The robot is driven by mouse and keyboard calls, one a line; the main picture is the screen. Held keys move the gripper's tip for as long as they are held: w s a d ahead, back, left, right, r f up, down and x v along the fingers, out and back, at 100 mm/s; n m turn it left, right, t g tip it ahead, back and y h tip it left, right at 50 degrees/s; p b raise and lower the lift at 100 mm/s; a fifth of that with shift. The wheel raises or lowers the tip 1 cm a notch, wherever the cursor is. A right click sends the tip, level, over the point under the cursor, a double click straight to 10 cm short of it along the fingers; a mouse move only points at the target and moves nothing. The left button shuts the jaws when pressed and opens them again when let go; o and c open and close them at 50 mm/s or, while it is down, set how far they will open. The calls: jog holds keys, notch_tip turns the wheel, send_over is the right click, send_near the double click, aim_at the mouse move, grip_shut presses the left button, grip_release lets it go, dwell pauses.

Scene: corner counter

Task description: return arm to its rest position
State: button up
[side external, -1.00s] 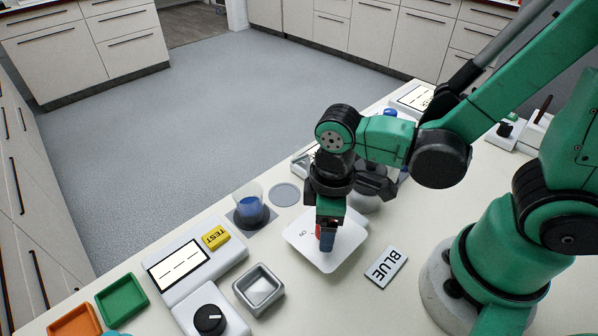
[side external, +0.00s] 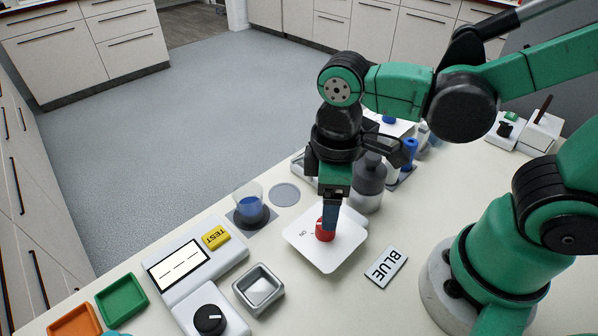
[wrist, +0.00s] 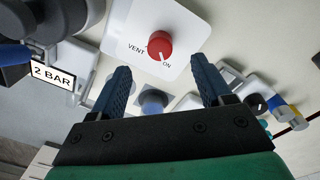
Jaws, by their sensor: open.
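My gripper (side external: 331,214) points down above a white plate (side external: 305,248) on the counter. A red knob (side external: 324,231) sits on that plate, just under the fingertips. In the wrist view, my gripper (wrist: 161,78) is open with nothing between its two blue fingers. The red knob (wrist: 158,45) shows clear of the fingers there, with VENT printed to its left and ON below it. Its white pointer line is toward ON. In the side view, my fingers overlap the top of the knob, but the wrist view shows no contact.
A beaker with blue liquid (side external: 249,206), a metal dish (side external: 259,289) and a box with a yellow TEST button (side external: 216,238) stand left. A grey bottle (side external: 368,184) stands close behind my gripper. A 2 BAR display (wrist: 53,75) shows.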

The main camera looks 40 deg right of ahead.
jog(key=w+d+r+m+t, duration=0.5)
jog(key=d+m+t, duration=0.2)
jog(key=d, duration=0.1)
jog(key=shift+r+m, duration=0.15)
jog(key=shift+m, duration=0.25)
